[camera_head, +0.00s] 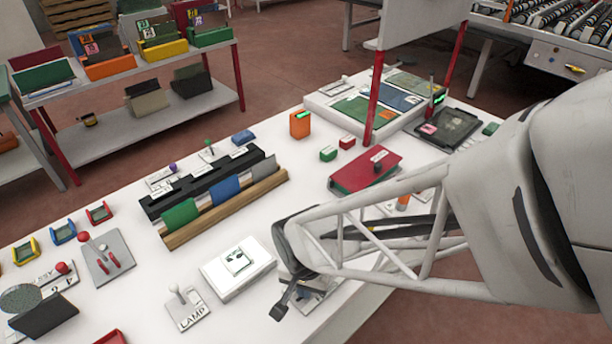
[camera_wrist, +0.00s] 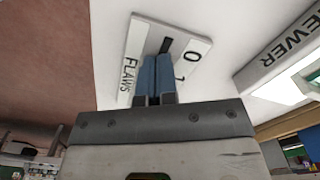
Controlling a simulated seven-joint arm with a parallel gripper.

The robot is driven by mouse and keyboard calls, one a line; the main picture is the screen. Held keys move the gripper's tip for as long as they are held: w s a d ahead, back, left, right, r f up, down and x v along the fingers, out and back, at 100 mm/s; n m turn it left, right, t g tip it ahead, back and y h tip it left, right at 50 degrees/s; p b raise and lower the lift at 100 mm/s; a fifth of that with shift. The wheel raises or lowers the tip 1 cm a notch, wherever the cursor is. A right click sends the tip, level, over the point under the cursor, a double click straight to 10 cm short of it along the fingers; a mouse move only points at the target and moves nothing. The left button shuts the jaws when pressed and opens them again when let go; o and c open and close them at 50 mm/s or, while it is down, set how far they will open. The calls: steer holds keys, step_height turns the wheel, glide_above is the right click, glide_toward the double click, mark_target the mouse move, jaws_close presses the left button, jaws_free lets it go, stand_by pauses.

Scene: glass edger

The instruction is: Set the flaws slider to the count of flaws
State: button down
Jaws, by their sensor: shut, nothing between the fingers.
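The flaws slider's white plate (camera_wrist: 139,38), marked FLAWS with 0 and 1 legible, lies ahead of my fingers in the wrist view. Part of its dark slot (camera_wrist: 168,44) shows; its knob and any further digits are hidden behind my fingers. My gripper (camera_wrist: 157,62) is shut and empty, its fingertips over the slot; contact cannot be told. In the head view my gripper (camera_head: 279,312) is at the table's front edge, largely covering the plate (camera_head: 322,296). The lit viewer (camera_head: 216,282) bears a pale glass piece (camera_head: 237,261) with small dark marks, too small to count surely.
The lamp switch (camera_head: 187,308) stands left of the viewer. Behind it is a rack (camera_head: 225,208) with coloured pieces. A red book-like block (camera_head: 364,172) lies further back. The table's front edge is close to my gripper, with floor beyond it.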

steer(key=shift+r, duration=0.1)
steer(key=shift+r, duration=3.4)
steer(key=s+d+r+n+t, duration=0.1)
steer(key=d+r+n+t, duration=0.1)
steer(key=d+r, duration=1.5)
steer(key=shift+d+n+t, duration=0.3)
steer(key=shift+d+n, duration=0.1)
steer(key=shift+d, duration=1.15)
